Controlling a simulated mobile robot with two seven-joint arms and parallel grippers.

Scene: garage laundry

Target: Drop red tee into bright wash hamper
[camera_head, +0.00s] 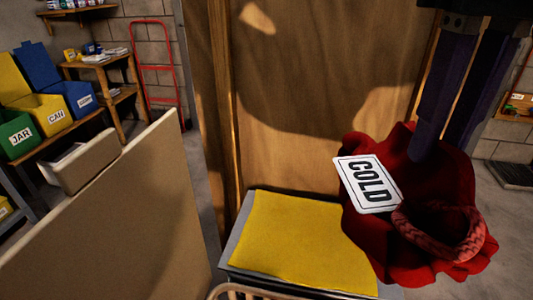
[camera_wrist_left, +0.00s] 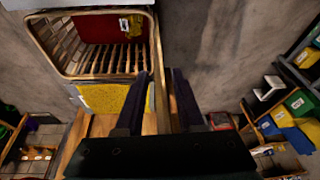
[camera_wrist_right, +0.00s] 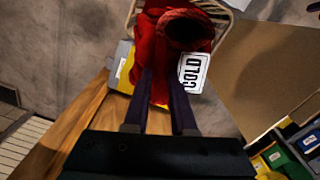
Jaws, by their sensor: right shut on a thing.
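The red tee (camera_head: 362,222) hangs bunched from my right gripper (camera_head: 428,150), whose fingers are shut on its upper folds. The tee also shows in the right wrist view (camera_wrist_right: 150,45), ahead of the right fingers (camera_wrist_right: 160,88). A white COLD card (camera_head: 370,184) lies across the tee's left side; what it is fixed to cannot be told. A slatted wooden hamper (camera_wrist_left: 45,52) shows in the left wrist view, with red cloth and something yellow at its far side. Only a bit of its rim (camera_head: 250,289) shows in the head view. My left gripper (camera_wrist_left: 160,82) is open and empty, its fingers apart.
A yellow cloth (camera_head: 295,237) lies flat on a grey surface beside the tee. A tall wooden panel (camera_head: 310,80) stands behind. A beige panel (camera_head: 130,225) rises at left. Bins labelled JAR (camera_head: 14,138) and CAN (camera_head: 52,117) stand on a left shelf, with a red ladder-like frame (camera_head: 155,60) beyond.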

